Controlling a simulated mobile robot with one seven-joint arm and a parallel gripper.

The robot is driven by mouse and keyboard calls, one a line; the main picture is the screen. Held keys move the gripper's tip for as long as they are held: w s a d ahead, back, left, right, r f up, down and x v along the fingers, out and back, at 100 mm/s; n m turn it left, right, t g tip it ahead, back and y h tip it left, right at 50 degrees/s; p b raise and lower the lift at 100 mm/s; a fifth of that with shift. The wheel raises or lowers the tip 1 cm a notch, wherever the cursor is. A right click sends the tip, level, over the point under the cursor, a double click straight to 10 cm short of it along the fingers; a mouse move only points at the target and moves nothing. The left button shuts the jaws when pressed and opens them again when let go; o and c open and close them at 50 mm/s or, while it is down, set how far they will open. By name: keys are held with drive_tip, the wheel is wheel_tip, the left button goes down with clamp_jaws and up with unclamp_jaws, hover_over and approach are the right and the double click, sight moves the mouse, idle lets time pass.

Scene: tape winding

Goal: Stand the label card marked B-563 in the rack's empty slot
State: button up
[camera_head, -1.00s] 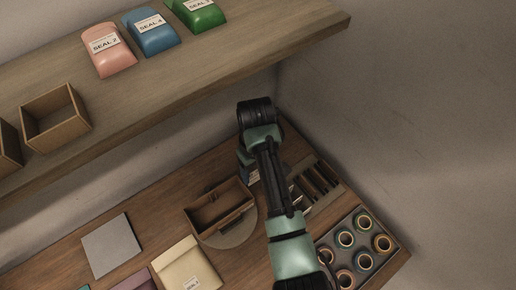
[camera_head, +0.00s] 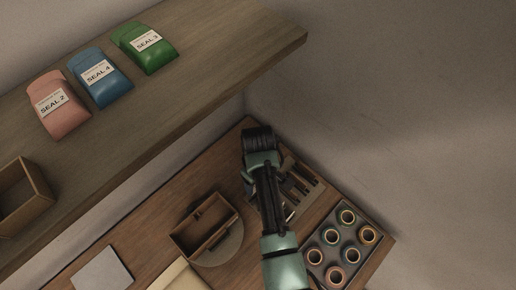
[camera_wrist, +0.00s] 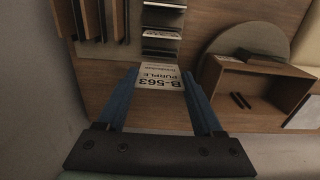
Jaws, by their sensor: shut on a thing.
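The label card (camera_wrist: 158,86), white with "B-563" and "PURPLE" upside down in the wrist view, is between the blue fingers of my gripper (camera_wrist: 164,78). My gripper is shut on it. The wooden rack (camera_wrist: 88,22) with dark upright dividers is at the top left of the wrist view. A row of slots with pale card edges (camera_wrist: 160,34) lies just beyond the held card. I cannot tell whether the card touches the rack. In the head view the rack (camera_head: 303,187) is partly behind my arm, which hides the fingertips and card.
An open wooden box (camera_head: 207,226) sits on a round grey disc (camera_head: 222,250) left of my arm. A tray (camera_head: 326,266) of several tape rolls stands at the right. A shelf (camera_head: 190,85) with coloured seal packs overhangs the back left. A grey wall bounds the right.

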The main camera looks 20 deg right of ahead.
drive_tip(key=shift+f+b, duration=2.4)
drive_tip(key=shift+f, duration=0.5)
drive_tip(key=shift+p, duration=0.45)
drive_tip(key=o, duration=1.3)
drive_tip(key=shift+r, duration=0.1)
wheel_tip(320, 180, up, 13)
drive_tip(key=shift+f+b, duration=0.1)
drive_tip(key=shift+b, duration=0.45)
